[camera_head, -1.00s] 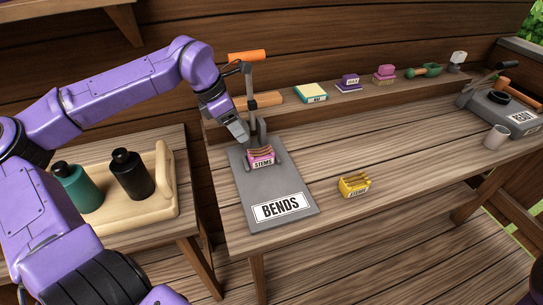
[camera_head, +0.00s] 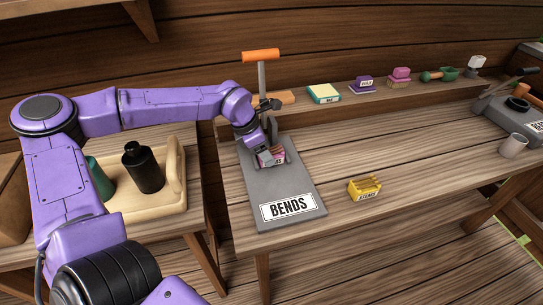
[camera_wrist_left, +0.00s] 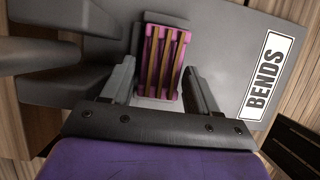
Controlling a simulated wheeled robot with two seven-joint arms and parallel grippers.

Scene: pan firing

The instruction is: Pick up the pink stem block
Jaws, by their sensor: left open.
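The pink stem block (camera_head: 279,161) sits on the grey BENDS board (camera_head: 293,190), mostly hidden behind my left gripper (camera_head: 270,159) in the head view. In the left wrist view the block (camera_wrist_left: 162,62) shows its pink top with several brown stems, lying between the two fingers of my left gripper (camera_wrist_left: 160,85). The fingers are open, one on each side of the block, with a gap visible on the right side. I cannot tell whether the left finger touches it. My right gripper is not in view.
A yellow stem block (camera_head: 365,188) stands on the table right of the board. A tool with an orange handle (camera_head: 261,56) rises behind the board. A grey cup (camera_head: 513,145) stands at the right. The tray (camera_head: 172,205) with bottles is left.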

